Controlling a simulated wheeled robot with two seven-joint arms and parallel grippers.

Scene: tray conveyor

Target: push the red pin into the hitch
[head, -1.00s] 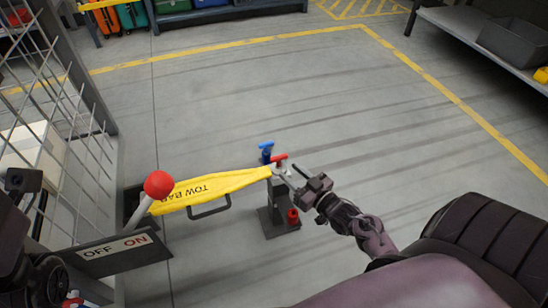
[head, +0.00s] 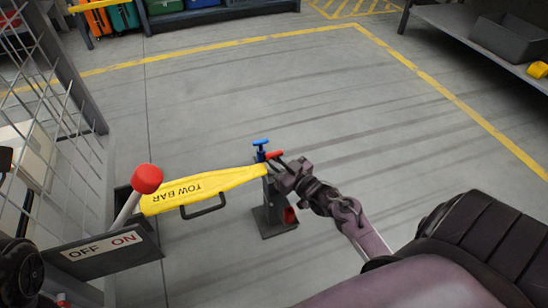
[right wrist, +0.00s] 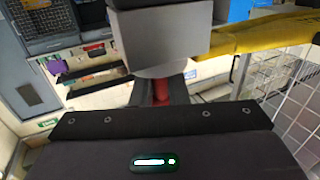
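The red pin (head: 275,154) stands at the top of the dark grey hitch post (head: 268,217), just in front of the blue pin (head: 261,145). The end of the yellow tow bar (head: 215,185) meets the hitch. My right gripper (head: 279,168) is at the hitch top, close beside the red pin, its fingers apart. In the right wrist view a red upright piece (right wrist: 161,90), seemingly the pin, shows between the dark fingers, against a grey block (right wrist: 160,38). Whether the fingers touch it is unclear. My left gripper does not show.
A lever with a red ball (head: 147,179) and an OFF/ON plate (head: 103,248) stand left of the tow bar. A wire mesh fence (head: 60,120) is at the left. A shelf with a grey bin (head: 508,38) is at the right. The floor behind the hitch is clear.

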